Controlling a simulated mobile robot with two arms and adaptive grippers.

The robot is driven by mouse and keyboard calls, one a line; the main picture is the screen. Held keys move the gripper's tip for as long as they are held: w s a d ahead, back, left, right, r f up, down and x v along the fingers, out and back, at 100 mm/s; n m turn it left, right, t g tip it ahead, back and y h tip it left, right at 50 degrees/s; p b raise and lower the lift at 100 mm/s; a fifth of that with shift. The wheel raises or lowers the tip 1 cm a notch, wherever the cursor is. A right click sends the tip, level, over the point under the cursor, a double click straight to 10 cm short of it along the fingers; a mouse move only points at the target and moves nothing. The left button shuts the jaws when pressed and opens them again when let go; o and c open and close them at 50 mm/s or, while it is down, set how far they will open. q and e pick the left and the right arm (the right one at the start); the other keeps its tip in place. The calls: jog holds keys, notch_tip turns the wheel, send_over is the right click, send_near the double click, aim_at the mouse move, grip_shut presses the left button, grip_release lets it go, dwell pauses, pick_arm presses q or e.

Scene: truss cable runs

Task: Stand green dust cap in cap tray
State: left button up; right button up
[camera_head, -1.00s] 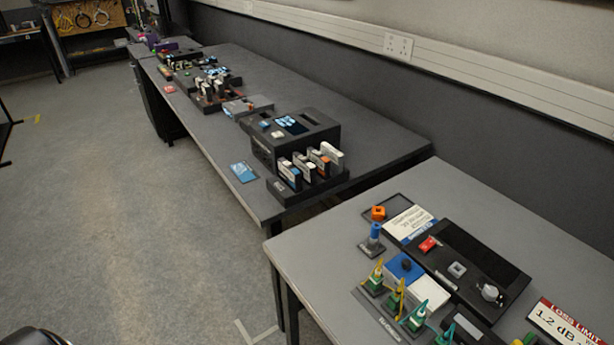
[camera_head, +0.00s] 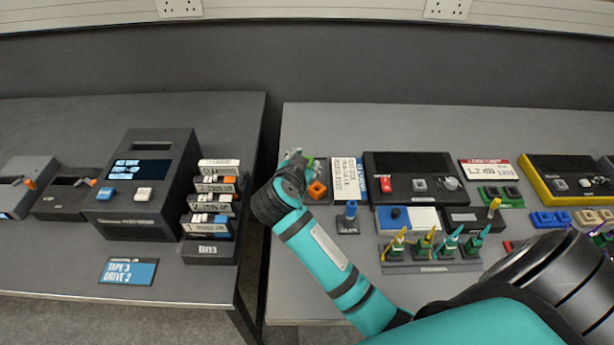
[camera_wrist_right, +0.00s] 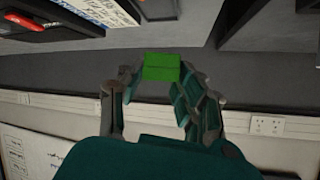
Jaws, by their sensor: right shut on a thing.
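The green dust cap (camera_wrist_right: 161,67) is between the fingertips of my right gripper (camera_wrist_right: 160,78) in the right wrist view. That gripper is shut on it. In the head view the right gripper (camera_head: 298,160) is at the left edge of the right table, over the back of a small dark tray (camera_head: 323,169), which looks like the cap tray. An orange cap (camera_head: 317,190) sits in the tray's front part. The gripper hides part of the tray, and I cannot tell the height gap between them. My left gripper is not in view.
A white-and-blue card (camera_head: 348,180) lies just right of the tray. A blue cap on a stand (camera_head: 350,212) is in front of it. Several coloured connectors (camera_head: 423,243) stand in a rack to the right. A gap separates the left table (camera_head: 200,115). The table behind the tray is clear.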

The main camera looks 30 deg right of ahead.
jog(key=r+m+g+h, duration=0.2)
send_over(315, 158)
jog(key=s+a, duration=0.2)
jog(key=s, duration=0.1)
notch_tip(315, 158, down, 5)
jog(key=shift+s+a+f, duration=0.1)
jog(key=shift+f, duration=2.2)
jog(key=shift+f, duration=0.15)
jog(key=shift+f, duration=0.45)
jog(key=o, duration=0.8)
jog(key=shift+c, duration=0.2)
